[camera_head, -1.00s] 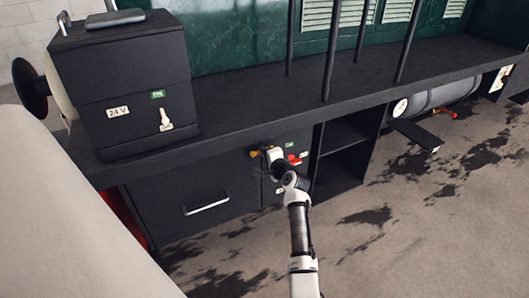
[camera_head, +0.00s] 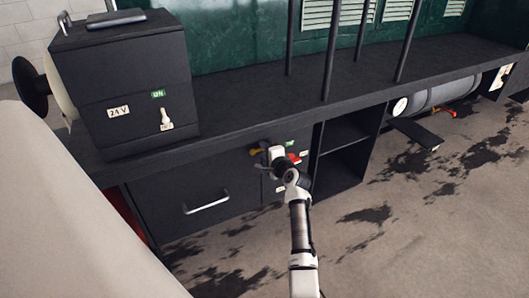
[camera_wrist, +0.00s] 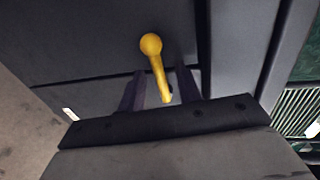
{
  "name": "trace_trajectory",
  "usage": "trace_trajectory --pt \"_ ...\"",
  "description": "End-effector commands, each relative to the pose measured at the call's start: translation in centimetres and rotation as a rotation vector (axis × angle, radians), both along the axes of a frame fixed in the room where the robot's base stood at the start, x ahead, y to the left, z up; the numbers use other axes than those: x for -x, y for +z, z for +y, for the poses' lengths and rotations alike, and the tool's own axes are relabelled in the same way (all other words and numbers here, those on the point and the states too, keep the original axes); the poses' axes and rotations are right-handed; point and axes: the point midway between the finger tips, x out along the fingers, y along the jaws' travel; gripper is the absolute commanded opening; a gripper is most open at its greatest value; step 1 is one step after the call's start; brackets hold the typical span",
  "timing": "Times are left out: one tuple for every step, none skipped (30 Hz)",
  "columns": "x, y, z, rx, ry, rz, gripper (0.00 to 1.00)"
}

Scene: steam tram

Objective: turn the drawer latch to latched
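The drawer latch is a yellow lever with a round knob (camera_wrist: 151,44) on a dark panel. In the head view its yellow end (camera_head: 256,151) shows just left of my gripper (camera_head: 274,156). In the wrist view my gripper (camera_wrist: 160,92) is open, with one dark finger on each side of the lever's shaft. Gaps show between shaft and fingers, so I see no firm grip. The dark drawer front (camera_head: 165,205) with a silver bar handle (camera_head: 206,202) is at the lower left, apparently closed. My gripper hides the lever's pivot in the head view.
A red handle (camera_head: 293,158) sits close to the right of my gripper, below a green label (camera_head: 290,143). The bench top (camera_head: 250,105) overhangs above. Open shelves (camera_head: 345,150) are to the right. A 24 V switch box (camera_head: 135,95) stands on the bench.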

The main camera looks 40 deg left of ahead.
Motion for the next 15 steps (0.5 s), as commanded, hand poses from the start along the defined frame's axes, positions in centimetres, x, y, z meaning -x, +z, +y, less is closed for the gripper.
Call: trace_trajectory --pt "0.0 0.0 0.0 0.0 0.0 -0.001 0.34" --pt "0.0 0.0 0.0 0.0 0.0 -0.001 0.34" --pt "0.0 0.0 0.0 0.0 0.0 -0.001 0.34" --pt "0.0 0.0 0.0 0.0 0.0 -0.001 0.34" --pt "0.0 0.0 0.0 0.0 0.0 -0.001 0.34" --pt "0.0 0.0 -0.1 0.0 0.0 -0.001 0.34" --pt "0.1 0.0 -0.1 0.0 0.0 -0.001 0.34" --pt "0.1 0.0 -0.3 0.0 0.0 -0.001 0.34" --pt "0.2 0.0 -0.5 0.001 0.0 -0.001 0.34" --pt "0.3 0.1 -0.8 0.0 0.0 -0.001 0.34" --pt "0.4 0.1 -1.1 0.0 -0.001 -0.001 0.34" --pt "0.6 0.2 -1.5 0.0 -0.001 -0.001 0.34" --pt "0.7 0.3 -1.9 0.0 -0.001 -0.001 0.34" --pt "1.0 0.4 -2.4 0.0 -0.001 -0.001 0.34" --pt "1.2 0.5 -3.1 -0.001 -0.002 -0.001 0.34"
